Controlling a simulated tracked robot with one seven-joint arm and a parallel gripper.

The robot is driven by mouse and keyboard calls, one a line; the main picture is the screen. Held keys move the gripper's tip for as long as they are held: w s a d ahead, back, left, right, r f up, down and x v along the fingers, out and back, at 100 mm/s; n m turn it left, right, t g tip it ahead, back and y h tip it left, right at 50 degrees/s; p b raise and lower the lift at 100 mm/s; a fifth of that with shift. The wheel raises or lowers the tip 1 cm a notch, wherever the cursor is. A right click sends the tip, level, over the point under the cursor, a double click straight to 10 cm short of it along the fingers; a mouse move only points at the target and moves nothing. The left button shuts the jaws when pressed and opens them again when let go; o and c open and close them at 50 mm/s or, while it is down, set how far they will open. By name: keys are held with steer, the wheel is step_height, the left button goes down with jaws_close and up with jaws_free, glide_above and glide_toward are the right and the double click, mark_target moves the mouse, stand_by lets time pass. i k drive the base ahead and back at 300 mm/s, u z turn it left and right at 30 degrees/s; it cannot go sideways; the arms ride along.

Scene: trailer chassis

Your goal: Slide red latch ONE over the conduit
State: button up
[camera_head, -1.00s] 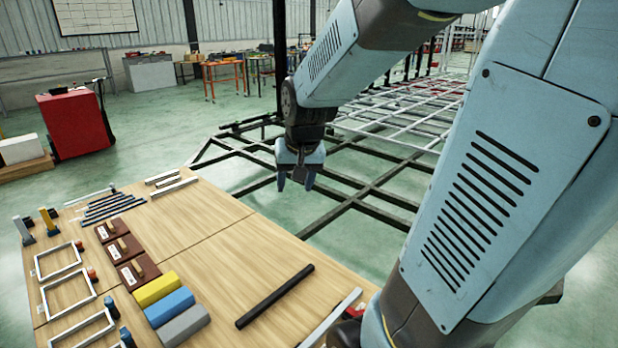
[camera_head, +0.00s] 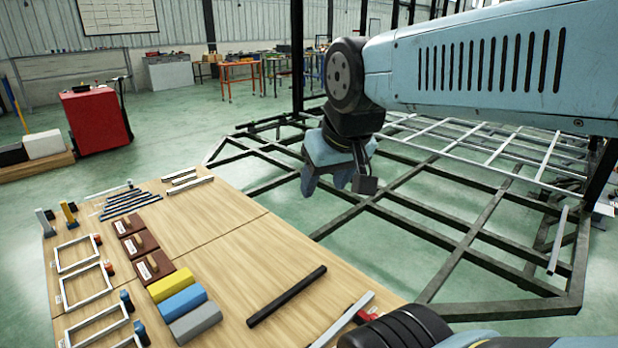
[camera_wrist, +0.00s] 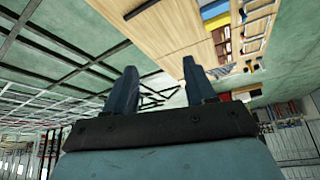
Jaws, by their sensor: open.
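My gripper (camera_head: 325,186) hangs open and empty above the chassis frame, beyond the table's far edge. Its two spread fingers also show in the wrist view (camera_wrist: 159,68), with nothing between them. Three dark red blocks with wooden handles and white labels, perhaps the latches, lie in a row on the table: the far one (camera_head: 124,228), the middle one (camera_head: 130,248) and the near one (camera_head: 158,280). The label text is too small to read. A black bar (camera_head: 287,296), possibly the conduit, lies apart from them on the table. My gripper touches none of these.
The wooden table (camera_head: 225,260) also holds yellow (camera_head: 169,285), blue (camera_head: 181,304) and grey (camera_head: 195,322) blocks, thin bars and silver frames (camera_head: 76,254). The dark chassis frame (camera_head: 440,228) spreads beyond it. A red cabinet (camera_head: 95,122) stands at the left.

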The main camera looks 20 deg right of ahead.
mark_target(368, 318)
steer(key=z, duration=0.55)
steer(key=k, duration=0.55)
steer(key=z, duration=0.35)
steer(key=i, duration=0.5)
steer(key=u, duration=0.05)
